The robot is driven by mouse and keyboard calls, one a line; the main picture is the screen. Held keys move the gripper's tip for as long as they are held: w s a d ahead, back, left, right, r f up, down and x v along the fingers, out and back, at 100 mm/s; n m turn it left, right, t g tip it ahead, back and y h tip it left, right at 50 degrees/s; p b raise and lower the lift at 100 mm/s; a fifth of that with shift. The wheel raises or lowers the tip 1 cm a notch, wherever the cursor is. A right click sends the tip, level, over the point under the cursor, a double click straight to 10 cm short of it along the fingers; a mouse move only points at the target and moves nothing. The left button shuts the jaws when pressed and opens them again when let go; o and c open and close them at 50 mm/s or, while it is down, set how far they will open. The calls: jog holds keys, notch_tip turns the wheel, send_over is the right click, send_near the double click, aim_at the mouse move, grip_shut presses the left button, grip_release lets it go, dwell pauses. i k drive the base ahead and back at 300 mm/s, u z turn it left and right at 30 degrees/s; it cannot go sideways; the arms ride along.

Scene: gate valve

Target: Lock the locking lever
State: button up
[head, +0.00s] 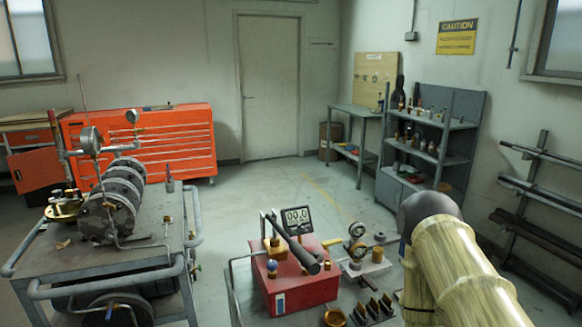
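A long dark lever (294,243) with a thick black grip slopes across the top of a red box (304,288) in the head view. It is the only clear lever I see, and I cannot tell whether it is the locking lever or whether it is locked. Brass fittings (272,244) stand beside it on the box. My arm, pale yellow with a dark grey joint, fills the lower right. My gripper is not in view, so its opening and any contact are hidden.
The red box, a digital display (297,219) and a gauge fixture (358,250) occupy a grey cart. Another cart (150,261) at left carries a flanged metal assembly (112,208). Shelves (432,145) stand behind my arm. Open floor (240,205) lies behind the carts.

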aim_at(365, 278)
jog(key=k, duration=0.5)
jog(key=z, duration=0.95)
jog(key=i, duration=0.75)
jog(key=u, duration=1)
jog(key=i, duration=0.35)
jog(key=z, duration=0.05)
